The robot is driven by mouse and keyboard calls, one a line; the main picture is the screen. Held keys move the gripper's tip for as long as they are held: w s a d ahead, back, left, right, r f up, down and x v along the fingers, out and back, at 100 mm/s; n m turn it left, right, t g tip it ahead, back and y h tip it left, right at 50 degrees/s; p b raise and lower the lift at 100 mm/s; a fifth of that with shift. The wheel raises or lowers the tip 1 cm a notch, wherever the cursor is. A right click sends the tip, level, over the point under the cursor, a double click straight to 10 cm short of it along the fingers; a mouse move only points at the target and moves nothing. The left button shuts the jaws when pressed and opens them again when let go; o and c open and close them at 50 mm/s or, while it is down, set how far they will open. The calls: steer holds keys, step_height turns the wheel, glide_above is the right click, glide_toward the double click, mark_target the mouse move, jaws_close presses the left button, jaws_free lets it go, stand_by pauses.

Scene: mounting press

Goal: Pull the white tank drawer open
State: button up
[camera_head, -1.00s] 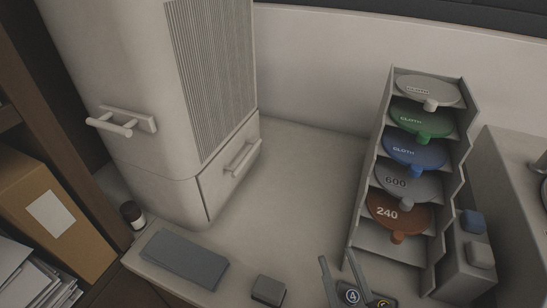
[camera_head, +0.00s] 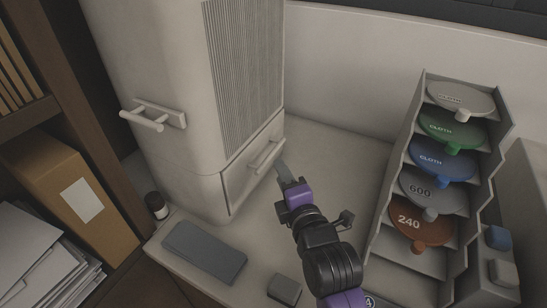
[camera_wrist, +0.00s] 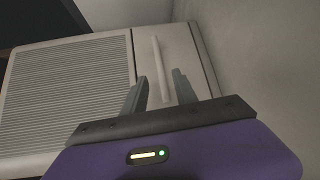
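The white tank drawer (camera_head: 243,175) is the low front panel of the tall white cabinet, below its ribbed grille, and sits flush and shut. Its bar handle (camera_head: 264,156) runs slanted across the front. My gripper (camera_head: 283,168) is just right of the handle in the head view, with its fingers pointing toward the drawer. In the wrist view my gripper (camera_wrist: 158,88) has its two fingers apart, with nothing held. The handle (camera_wrist: 160,68) lines up with the gap between the fingertips there. I cannot tell whether the tips reach around it.
A second handle (camera_head: 155,116) is on the cabinet's left face. A rack (camera_head: 408,171) of labelled discs stands right. The counter between is clear.

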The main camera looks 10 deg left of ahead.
steer(key=x, duration=0.7)
steer(key=shift+w+p, duration=0.3)
jaws_close()
stand_by(1.3)
